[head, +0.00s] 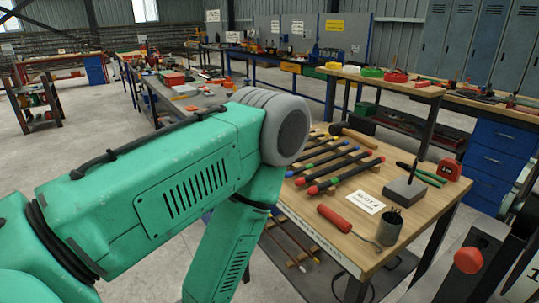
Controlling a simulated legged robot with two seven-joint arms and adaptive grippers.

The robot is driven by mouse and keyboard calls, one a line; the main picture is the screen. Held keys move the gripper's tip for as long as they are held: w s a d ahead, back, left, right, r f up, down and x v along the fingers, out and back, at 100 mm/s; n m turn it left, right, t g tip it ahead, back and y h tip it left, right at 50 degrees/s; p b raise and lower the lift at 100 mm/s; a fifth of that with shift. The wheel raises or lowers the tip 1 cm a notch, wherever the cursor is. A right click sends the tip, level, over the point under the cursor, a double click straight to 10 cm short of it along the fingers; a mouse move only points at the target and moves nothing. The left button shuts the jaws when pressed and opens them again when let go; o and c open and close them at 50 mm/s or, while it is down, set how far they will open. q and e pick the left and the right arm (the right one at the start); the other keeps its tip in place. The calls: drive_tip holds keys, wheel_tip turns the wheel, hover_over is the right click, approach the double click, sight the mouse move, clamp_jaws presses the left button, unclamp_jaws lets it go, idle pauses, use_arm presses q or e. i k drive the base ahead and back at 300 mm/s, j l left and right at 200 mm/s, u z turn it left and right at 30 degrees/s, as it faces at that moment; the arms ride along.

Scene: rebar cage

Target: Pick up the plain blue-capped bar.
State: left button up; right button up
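Several dark bars with coloured end caps lie side by side on a wooden-topped workbench (428,205). A blue-capped bar (322,161) lies among them, behind the thicker red-capped bars (345,175). I cannot tell at this size whether its surface is plain or ribbed. Its left end is near my green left arm, whose elbow stands in front of the bench's left side. The forearm runs down out of the picture, so my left gripper is not in view. My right gripper is not in view either.
On the bench are a hammer (352,136), a white label card (366,203), a red-handled tool (340,222), a grey cup (390,228), a block with an upright pin (405,190), green-handled pliers (424,174) and a red tape measure (449,169). More loaded benches stand behind.

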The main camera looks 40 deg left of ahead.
sight(315, 154)
drive_tip(key=u, duration=0.9)
drive_tip(key=i+j, duration=0.1)
drive_tip(key=j, duration=0.1)
